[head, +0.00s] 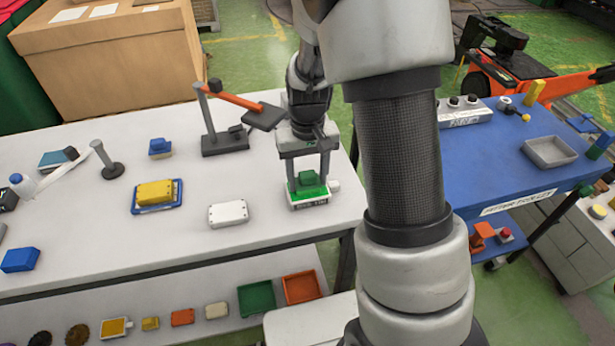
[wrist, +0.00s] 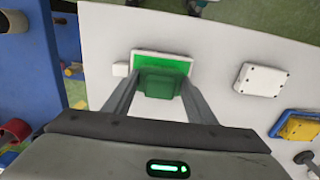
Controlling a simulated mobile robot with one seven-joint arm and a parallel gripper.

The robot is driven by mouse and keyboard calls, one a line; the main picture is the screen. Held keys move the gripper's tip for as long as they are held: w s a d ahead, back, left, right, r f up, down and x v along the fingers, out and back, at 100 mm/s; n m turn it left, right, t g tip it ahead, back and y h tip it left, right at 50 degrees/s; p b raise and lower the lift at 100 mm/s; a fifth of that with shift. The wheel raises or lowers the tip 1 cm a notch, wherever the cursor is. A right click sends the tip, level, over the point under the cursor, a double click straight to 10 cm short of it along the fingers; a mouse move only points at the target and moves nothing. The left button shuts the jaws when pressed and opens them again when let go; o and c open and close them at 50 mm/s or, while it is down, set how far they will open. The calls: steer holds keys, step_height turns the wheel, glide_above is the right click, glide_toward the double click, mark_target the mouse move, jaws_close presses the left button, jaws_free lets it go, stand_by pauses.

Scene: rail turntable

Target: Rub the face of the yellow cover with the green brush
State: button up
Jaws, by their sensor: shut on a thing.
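The green brush (head: 306,179) is a small green block over a green-topped pad with a white edge (head: 309,202), near the right end of the white table. My gripper (head: 307,184) points down with a finger on each side of the brush and is shut on it. In the wrist view the brush (wrist: 157,84) sits between the fingers, in front of the green pad (wrist: 178,64). I cannot tell whether brush and pad touch. The yellow cover (head: 155,192) lies on a blue base to the left, apart from the gripper; it also shows in the wrist view (wrist: 302,130).
A white cover (head: 228,212) lies between the brush and the yellow cover. A stand with an orange arm (head: 235,98) rises behind. A grey post (head: 108,165) and blue blocks stand farther left. A blue table (head: 485,165) is at the right.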

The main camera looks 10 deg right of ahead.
mark_target(308, 174)
stand_by(0.3)
steer(key=shift+r+p, duration=2.55)
steer(key=shift+r, duration=0.95)
